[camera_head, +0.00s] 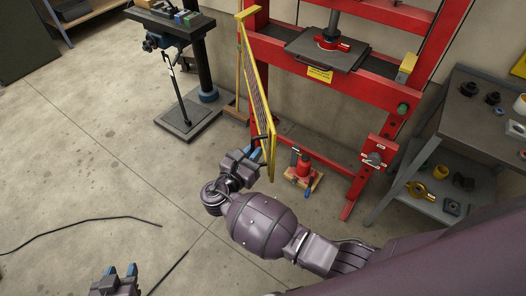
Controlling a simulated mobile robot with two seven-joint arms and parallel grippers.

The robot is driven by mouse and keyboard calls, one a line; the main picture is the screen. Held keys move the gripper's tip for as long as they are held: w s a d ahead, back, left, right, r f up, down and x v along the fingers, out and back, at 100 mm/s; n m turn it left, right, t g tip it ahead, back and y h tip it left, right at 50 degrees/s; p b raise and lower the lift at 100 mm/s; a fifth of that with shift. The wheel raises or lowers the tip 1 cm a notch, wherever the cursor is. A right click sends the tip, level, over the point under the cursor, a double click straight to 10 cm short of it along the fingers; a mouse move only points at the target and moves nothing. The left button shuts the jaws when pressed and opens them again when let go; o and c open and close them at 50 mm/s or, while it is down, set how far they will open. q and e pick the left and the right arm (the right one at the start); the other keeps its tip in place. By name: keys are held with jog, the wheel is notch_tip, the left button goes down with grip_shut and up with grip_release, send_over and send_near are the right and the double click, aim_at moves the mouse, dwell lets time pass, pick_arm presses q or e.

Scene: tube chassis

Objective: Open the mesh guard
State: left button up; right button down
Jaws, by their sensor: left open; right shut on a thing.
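The mesh guard (257,84) is a narrow yellow-framed panel at the left side of the red press (413,97). It is seen nearly edge-on and stands out from the press front toward me, with its upper end by the yellow block at the left post. My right gripper (252,153) is at the guard's near lower edge, shut on its dark handle (260,140), which the fingers partly hide. My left gripper (122,269) is low at the bottom left, open and empty, far from the guard.
A vise stand (187,120) is left of the guard. A grey shelf cart (484,133) with parts is at the right. Cables lie on the open floor at the left.

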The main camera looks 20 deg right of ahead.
pick_arm(q)
jog(key=shift+w+a, duration=0.1)
pick_arm(e)
jog(key=shift+w+a, duration=0.1)
jog(key=shift+a, duration=0.5)
pick_arm(q)
jog(key=shift+s+f, duration=0.1)
jog(key=shift+s, duration=0.15)
pick_arm(e)
jog(key=c, duration=1.2)
grip_release()
